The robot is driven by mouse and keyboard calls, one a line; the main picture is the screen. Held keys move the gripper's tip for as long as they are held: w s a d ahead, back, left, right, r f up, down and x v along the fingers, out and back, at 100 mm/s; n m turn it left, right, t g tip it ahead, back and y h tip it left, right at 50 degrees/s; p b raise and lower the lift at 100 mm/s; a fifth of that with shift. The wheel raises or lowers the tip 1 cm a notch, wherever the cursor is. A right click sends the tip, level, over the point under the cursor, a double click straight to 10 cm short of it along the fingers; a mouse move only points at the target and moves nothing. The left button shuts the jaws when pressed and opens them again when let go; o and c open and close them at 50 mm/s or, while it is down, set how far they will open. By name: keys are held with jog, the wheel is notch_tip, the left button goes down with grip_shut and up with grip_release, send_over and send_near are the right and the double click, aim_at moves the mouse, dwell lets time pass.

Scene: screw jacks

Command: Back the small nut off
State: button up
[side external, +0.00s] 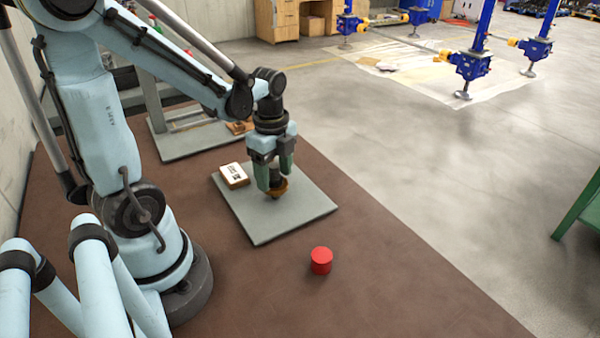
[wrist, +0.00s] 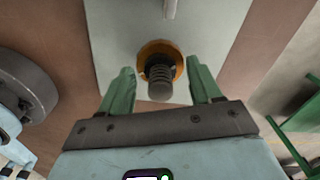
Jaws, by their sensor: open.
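A small screw jack stands on a grey plate (side external: 250,222), below my gripper (side external: 277,180). Its orange-brown round body (side external: 278,193) shows just under the fingertips. In the wrist view, the orange-brown body (wrist: 174,51) surrounds a dark threaded screw (wrist: 158,74) with a smooth grey end. I cannot clearly make out a separate small nut on it. The two green fingers of my gripper (wrist: 160,74) are spread to either side of the screw, with visible gaps on both sides. My gripper is open and points down.
A white box (side external: 234,175) with dark print lies on the plate, left of my gripper. A red cylinder (side external: 321,261) stands on the brown surface in front. A metal frame (side external: 190,118) stands behind. A green structure (side external: 580,215) is at far right. Blue jacks (side external: 470,65) stand in the background.

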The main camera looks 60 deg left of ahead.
jog(key=c, duration=1)
jog(key=shift+c, duration=0.2)
jog(key=shift+n, duration=0.3)
